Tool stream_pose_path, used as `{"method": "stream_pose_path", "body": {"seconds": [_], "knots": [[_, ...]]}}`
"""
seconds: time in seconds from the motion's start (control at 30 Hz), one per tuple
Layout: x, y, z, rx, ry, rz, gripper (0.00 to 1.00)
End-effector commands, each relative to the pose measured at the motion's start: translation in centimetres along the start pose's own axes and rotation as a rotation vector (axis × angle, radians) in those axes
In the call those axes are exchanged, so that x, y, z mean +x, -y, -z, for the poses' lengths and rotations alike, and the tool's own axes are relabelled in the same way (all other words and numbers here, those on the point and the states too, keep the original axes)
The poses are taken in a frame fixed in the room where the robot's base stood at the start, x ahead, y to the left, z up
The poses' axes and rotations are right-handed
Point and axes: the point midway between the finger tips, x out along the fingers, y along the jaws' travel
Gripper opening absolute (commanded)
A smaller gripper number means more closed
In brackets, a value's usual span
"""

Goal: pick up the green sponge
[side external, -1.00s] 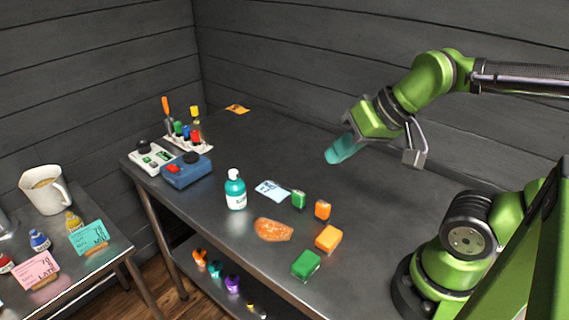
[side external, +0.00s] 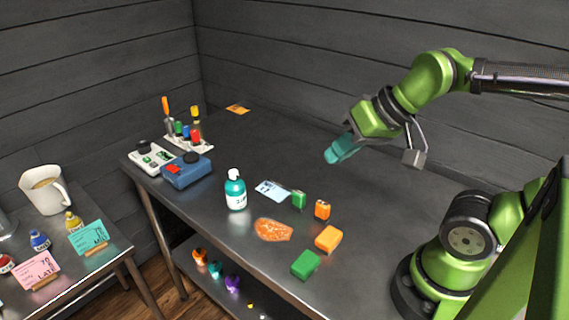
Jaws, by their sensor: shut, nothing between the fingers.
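The green sponge (side external: 306,264) looks like a flat green block. It lies on the dark metal table (side external: 260,140) near its front edge, in front of an orange block of similar shape (side external: 328,239). My gripper (side external: 331,157), with teal fingers, is above the back part of the table, well behind the sponge and apart from it. Its fingers are shut and hold nothing. The sponge is in full view.
A small green block (side external: 299,199) and a small orange block (side external: 322,210) stand behind the sponges. An orange patch (side external: 273,230), a pale card (side external: 272,191) and a teal bottle (side external: 235,190) lie or stand to the left. The table's back right is clear.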

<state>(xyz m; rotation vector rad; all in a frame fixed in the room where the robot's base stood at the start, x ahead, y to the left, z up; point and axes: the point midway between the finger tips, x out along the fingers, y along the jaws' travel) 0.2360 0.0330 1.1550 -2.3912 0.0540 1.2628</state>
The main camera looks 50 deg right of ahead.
Motion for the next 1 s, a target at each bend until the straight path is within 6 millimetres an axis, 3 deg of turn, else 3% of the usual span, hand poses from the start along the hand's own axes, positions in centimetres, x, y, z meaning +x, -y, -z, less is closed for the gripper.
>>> {"method": "stream_pose_path", "body": {"seconds": [0.3, 0.9, 1.0], "knots": [[0.00, 0.00, 0.00, 0.000, 0.000, 0.000, 0.02], [0.00, 0.00, 0.00, 0.000, 0.000, 0.000, 0.93], [0.00, 0.00, 0.00, 0.000, 0.000, 0.000, 0.94]]}}
